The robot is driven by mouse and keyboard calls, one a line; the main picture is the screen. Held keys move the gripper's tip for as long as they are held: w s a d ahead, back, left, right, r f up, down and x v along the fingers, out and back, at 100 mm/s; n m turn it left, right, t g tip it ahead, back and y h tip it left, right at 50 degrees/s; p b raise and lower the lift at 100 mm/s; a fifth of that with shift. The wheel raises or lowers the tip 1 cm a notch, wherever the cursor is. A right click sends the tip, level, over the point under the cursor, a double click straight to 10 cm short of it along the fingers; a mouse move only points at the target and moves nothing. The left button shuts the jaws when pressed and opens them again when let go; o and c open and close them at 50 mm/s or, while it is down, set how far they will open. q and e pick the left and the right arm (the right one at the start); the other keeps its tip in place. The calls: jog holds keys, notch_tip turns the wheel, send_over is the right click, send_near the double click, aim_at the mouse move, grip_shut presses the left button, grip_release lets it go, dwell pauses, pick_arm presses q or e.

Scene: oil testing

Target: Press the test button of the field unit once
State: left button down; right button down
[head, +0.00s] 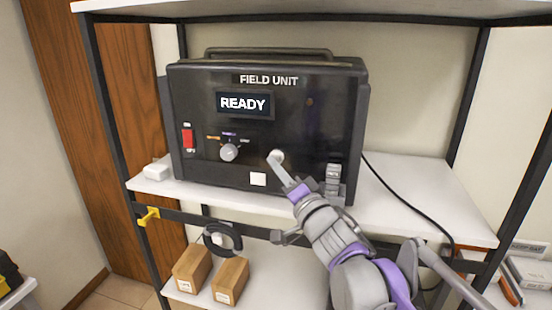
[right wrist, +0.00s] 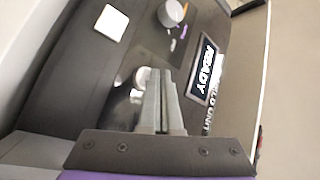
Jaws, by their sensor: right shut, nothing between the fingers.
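The black field unit (head: 335,115) stands on the upper shelf, and its display (head: 245,105) reads READY. A grey knob (head: 229,152), a red switch (head: 188,138) and a white square (head: 258,179) are on its front. The right wrist view also shows the display (right wrist: 207,70), knob (right wrist: 172,12) and white square (right wrist: 111,22). My right gripper (head: 281,165) is shut and empty, its tips close to the front panel, right of the knob. In the right wrist view its fingers (right wrist: 161,76) lie beside a blurred shiny spot. I cannot tell the test button apart or whether the tips touch. My left gripper is not in view.
The white upper shelf (head: 420,195) is clear at right except for a black cable (head: 420,214). A small white object (head: 157,170) sits at its left. Below are two brown boxes (head: 192,268) and a black coil (head: 222,237). Dark rack posts stand at both sides.

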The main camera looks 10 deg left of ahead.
dwell(0.4)
jog(key=shift+w, duration=0.45)
jog(key=shift+w, duration=0.45)
dwell(0.5)
jog(key=shift+s, duration=0.15)
dwell(0.3)
jog(key=shift+s, duration=0.75)
jog(key=s, duration=0.5)
jog(key=shift+a, duration=0.1)
dwell(0.6)
